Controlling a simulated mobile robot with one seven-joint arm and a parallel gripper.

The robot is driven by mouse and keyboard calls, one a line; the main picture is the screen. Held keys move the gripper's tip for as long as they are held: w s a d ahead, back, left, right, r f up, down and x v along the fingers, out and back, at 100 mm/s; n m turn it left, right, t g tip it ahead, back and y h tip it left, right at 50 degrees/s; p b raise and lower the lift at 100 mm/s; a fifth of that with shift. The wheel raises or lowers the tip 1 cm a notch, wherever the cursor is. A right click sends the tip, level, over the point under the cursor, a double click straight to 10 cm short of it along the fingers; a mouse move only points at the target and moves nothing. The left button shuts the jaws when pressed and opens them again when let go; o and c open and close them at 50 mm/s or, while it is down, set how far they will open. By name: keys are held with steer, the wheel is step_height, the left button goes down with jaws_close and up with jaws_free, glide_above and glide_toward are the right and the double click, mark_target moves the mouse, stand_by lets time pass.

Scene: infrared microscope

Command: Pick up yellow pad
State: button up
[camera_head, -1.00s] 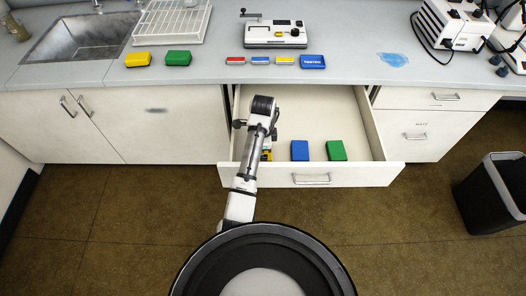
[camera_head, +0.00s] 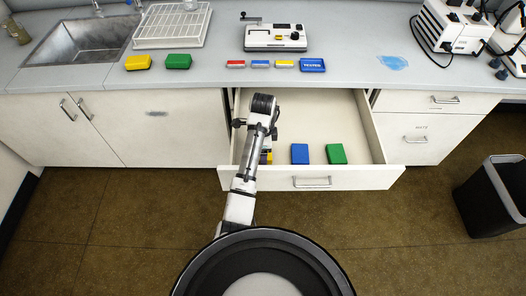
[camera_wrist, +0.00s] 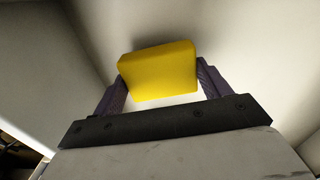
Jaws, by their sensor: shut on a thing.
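The yellow pad (camera_wrist: 158,72) is between the two fingers of my gripper (camera_wrist: 162,85) in the wrist view, with a finger against each side. My gripper is shut on it. In the head view my arm reaches into the open drawer (camera_head: 290,110), and my gripper (camera_head: 266,158) is low at its left side, mostly hidden by the arm. Only a sliver of yellow shows there. Another yellow pad (camera_head: 138,62) lies on the counter beside a green pad (camera_head: 178,61).
A blue pad (camera_head: 300,153) and a green pad (camera_head: 337,153) lie in the drawer to the right of my gripper. The drawer front (camera_head: 350,177) and side walls surround it. A black bin (camera_head: 495,195) stands on the floor at right.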

step_height(320, 180, up, 18)
steer(key=p, duration=0.9)
